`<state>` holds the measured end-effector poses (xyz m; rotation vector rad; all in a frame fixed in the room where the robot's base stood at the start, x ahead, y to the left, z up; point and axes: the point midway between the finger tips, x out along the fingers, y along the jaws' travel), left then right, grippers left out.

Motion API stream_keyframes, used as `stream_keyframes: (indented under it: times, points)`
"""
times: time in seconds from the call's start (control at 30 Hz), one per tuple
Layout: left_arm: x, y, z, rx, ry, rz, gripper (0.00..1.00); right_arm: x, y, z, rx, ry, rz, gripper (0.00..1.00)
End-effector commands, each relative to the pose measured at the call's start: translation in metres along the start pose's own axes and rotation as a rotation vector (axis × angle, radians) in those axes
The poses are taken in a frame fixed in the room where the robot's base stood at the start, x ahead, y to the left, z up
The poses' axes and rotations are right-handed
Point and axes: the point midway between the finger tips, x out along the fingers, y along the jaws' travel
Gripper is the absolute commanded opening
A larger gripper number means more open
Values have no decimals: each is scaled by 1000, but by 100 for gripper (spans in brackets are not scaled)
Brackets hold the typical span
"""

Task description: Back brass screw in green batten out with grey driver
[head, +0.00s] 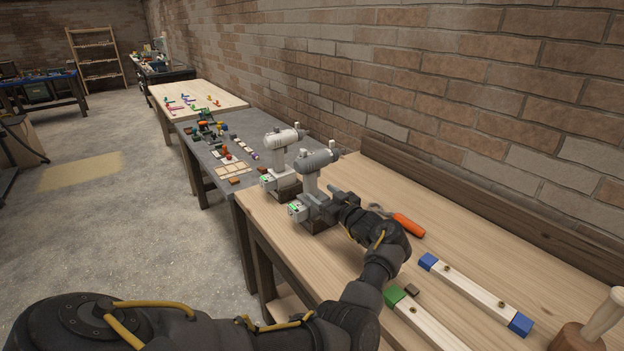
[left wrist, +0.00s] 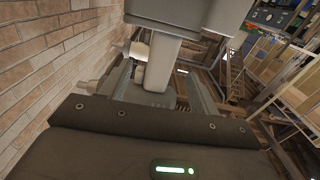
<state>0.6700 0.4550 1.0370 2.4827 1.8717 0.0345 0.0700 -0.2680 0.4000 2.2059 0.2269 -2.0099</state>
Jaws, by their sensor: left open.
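The grey driver (head: 316,161) stands upright on its dark stand near the left end of the wooden bench. My left gripper (head: 322,199) is open at its handle. In the left wrist view the driver's grip (left wrist: 158,65) is between the open fingers of the left gripper (left wrist: 162,88); I cannot tell whether they touch it. The green batten (head: 422,325) lies at the front of the bench, its green end showing and its right part cut off by the frame. A brass screw (head: 413,310) sits in it. My right gripper is out of view.
A white driver (head: 284,138) stands close behind the grey one. An orange-handled tool (head: 408,225) lies beyond my wrist. A blue-ended batten (head: 474,292) lies behind the green one. A wooden mallet (head: 600,320) is at the right edge. The bench's back right is clear.

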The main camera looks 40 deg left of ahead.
Motion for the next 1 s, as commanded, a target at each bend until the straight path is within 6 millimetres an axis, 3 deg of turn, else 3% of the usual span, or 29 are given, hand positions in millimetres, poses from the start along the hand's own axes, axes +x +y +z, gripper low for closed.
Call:
stream_keyframes:
  times: [0.37, 0.63, 0.9, 1.0]
  points:
    - [22, -4, 0, 0, 2, 0, 62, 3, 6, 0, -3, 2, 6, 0]
    - [53, -4, 1, 1, 3, 12, 62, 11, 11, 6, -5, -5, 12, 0]
    - [58, -4, -1, 0, 1, 14, 62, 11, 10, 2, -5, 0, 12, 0]
    - [59, -5, -1, 0, 1, 11, 50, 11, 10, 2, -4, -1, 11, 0]
